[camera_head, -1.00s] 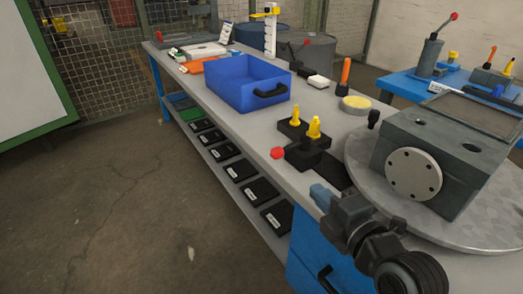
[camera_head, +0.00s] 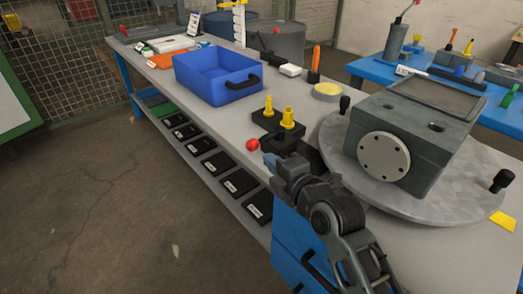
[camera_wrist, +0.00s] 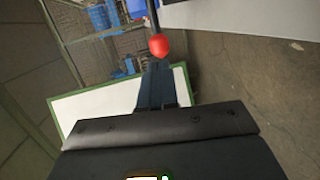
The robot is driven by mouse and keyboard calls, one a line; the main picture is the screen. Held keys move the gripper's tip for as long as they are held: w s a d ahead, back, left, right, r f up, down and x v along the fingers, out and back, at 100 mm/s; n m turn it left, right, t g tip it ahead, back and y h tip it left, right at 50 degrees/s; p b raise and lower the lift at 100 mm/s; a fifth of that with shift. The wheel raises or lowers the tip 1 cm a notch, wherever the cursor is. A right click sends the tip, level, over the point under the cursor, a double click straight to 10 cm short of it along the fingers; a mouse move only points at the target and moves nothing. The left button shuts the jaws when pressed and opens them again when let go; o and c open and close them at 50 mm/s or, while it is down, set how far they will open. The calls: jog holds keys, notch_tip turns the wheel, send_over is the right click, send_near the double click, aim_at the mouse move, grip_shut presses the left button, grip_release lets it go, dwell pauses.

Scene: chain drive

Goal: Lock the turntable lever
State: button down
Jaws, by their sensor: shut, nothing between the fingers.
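The round grey turntable (camera_head: 450,196) lies on the bench at the right with a heavy grey housing (camera_head: 410,135) on it. Beside its left edge is a dark lever base, and the lever's red knob (camera_head: 253,145) sticks out over the bench's front edge. My gripper (camera_head: 270,160) is shut and empty, with its blue-grey tips just beside the knob; I cannot tell if they touch. In the wrist view the red knob (camera_wrist: 158,46) on its dark rod stands just beyond the closed fingertips (camera_wrist: 156,72). My arm hides part of the lever base.
A block with yellow pegs (camera_head: 269,106) stands just behind the lever. Black handles (camera_head: 502,180) rise from the turntable's rim. A blue bin (camera_head: 217,85) sits further back. Open floor (camera_head: 130,220) lies left of the bench.

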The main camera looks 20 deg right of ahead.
aim_at(255, 148)
jog(key=shift+p+x, duration=0.35)
jog(key=shift+x, duration=2.45)
jog(key=shift+w+a+h, duration=0.1)
jog(key=shift+h, duration=0.2)
